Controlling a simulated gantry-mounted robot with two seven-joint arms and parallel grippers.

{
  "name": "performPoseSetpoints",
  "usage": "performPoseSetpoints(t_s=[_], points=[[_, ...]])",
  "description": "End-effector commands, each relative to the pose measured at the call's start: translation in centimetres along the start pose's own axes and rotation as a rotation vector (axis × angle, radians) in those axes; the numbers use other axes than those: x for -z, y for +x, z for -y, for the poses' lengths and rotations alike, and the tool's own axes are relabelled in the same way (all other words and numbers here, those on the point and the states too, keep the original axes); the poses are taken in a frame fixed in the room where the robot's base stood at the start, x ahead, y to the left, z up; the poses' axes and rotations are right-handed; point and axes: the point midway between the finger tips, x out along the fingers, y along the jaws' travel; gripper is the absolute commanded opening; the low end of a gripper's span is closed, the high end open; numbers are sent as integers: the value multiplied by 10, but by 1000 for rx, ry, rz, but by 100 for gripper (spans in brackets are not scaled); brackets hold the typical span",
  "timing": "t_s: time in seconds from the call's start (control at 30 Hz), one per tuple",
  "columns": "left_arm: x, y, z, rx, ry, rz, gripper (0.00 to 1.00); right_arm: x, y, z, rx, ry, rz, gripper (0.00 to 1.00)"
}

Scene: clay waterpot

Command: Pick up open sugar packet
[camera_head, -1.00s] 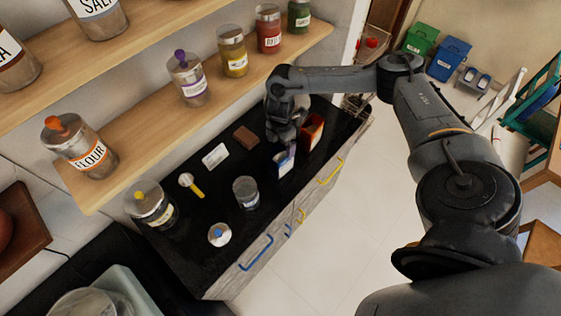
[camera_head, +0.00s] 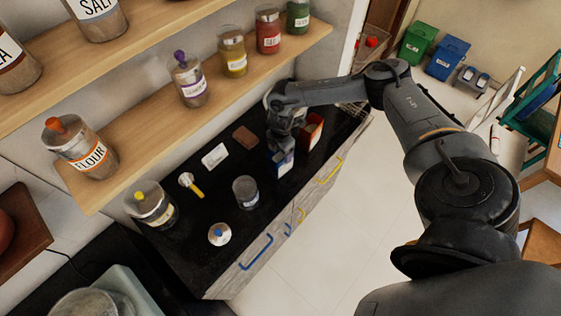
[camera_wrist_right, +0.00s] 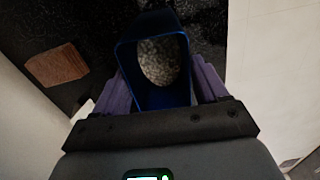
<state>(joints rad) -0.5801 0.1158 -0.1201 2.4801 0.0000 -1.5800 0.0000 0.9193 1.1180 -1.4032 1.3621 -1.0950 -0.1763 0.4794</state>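The open sugar packet (camera_head: 284,164) is a small blue and white box, upright near the front edge of the black counter. In the right wrist view its open blue mouth (camera_wrist_right: 153,62) faces the camera, with pale grainy contents inside. My right gripper (camera_head: 281,145) is above and at the packet in the head view. In the wrist view its purple fingers (camera_wrist_right: 160,88) lie against both sides of the packet, with no clear gap. The packet's base is hard to make out, so I cannot tell whether it touches the counter. My left gripper is out of view.
A red box (camera_head: 312,131) stands close to the right of the packet. A brown block (camera_head: 245,137), white card (camera_head: 215,156), yellow-handled spoon (camera_head: 191,185) and glass jar (camera_head: 246,192) are on the counter (camera_head: 222,274). A shelf (camera_head: 150,113) with jars hangs above.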

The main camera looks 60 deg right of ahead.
Motion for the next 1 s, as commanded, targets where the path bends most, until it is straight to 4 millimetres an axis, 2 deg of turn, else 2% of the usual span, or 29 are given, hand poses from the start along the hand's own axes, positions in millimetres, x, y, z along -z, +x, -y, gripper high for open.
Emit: performPoseSetpoints(t_s=[0.03,0.07,0.43,0.77,1.0], points=[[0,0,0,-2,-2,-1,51,0,0,0,0,0,0,64],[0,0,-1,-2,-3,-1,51,0,0,0,0,0,0,60],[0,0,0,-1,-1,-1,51,0,0,0,0,0,0,5],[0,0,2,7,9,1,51,0,-7,-1,-2,0,-1,4],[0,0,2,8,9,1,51,0,-41,-2,-5,0,-1,4]])
